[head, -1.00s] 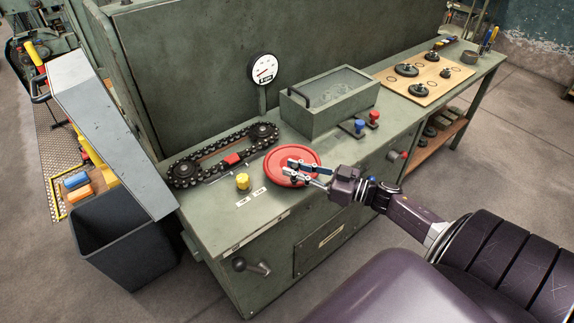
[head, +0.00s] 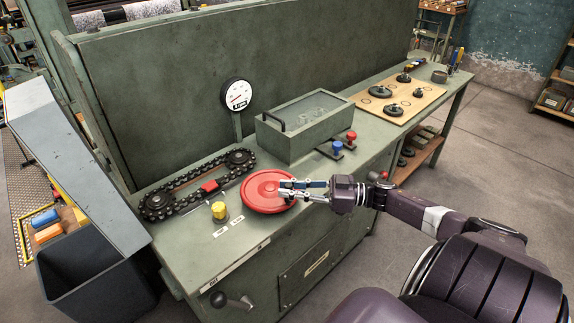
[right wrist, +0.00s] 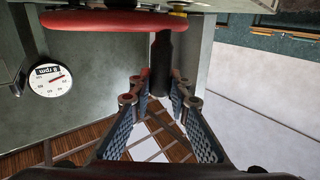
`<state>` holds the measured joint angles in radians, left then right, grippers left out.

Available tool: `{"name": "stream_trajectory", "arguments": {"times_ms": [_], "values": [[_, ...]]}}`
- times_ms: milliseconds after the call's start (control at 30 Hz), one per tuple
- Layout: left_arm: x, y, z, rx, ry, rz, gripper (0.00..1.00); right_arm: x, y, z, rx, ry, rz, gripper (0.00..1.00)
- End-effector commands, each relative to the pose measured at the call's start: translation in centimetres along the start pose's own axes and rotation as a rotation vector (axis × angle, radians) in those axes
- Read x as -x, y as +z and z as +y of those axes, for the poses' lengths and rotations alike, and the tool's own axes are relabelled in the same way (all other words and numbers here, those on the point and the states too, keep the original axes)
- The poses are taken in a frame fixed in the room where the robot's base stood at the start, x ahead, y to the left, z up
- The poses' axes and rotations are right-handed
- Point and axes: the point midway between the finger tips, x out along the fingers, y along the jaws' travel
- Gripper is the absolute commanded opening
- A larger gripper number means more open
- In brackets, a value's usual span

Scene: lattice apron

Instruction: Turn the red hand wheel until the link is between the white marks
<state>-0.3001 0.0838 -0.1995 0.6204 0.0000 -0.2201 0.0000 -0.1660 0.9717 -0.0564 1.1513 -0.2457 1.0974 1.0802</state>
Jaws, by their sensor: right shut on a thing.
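The red hand wheel (head: 266,193) lies on the green bench top. My right gripper (head: 284,189) reaches over its right part in the head view. In the right wrist view the fingers (right wrist: 160,92) are on both sides of a dark upright handle (right wrist: 162,60) by the red wheel rim (right wrist: 120,21), shut on it. The red link (head: 210,186) sits on the near run of the black chain (head: 185,200), between the two sprockets. White marks beside the chain are too small to make out. My left gripper is not in view.
A yellow knob (head: 219,211) stands left of the wheel, near two small white labels (head: 221,231). A gauge (head: 236,94) stands behind. A green box (head: 303,125) and blue and red knobs (head: 337,147) are to the right. A crank (head: 232,300) is on the bench front.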

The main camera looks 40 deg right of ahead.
Motion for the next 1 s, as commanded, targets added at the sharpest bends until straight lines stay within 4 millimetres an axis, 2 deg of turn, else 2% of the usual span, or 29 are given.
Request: {"name": "stream_trajectory", "arguments": {"times_ms": [33, 433, 467, 600, 867, 1000], "values": [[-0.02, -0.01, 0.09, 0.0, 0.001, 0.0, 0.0, 0.12, -0.09, 0.45, 0.004, 0.01, -0.001, 0.0], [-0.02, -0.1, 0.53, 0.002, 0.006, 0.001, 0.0, 0.13, -0.2, 0.57, 0.005, 0.013, 0.001, 0.0], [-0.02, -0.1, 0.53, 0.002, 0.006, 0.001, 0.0, 0.12, -0.21, 0.57, 0.005, 0.013, 0.001, 0.19], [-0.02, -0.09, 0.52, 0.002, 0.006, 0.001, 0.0, 0.09, -0.18, 0.47, 0.004, 0.01, 0.001, 0.34], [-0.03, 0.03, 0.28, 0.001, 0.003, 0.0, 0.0, 0.08, -0.09, 0.28, 0.002, 0.006, 0.001, 0.35], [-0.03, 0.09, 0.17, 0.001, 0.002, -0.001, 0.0, 0.89, -0.01, 0.26, 0.001, 0.005, -0.001, 0.35]]}}
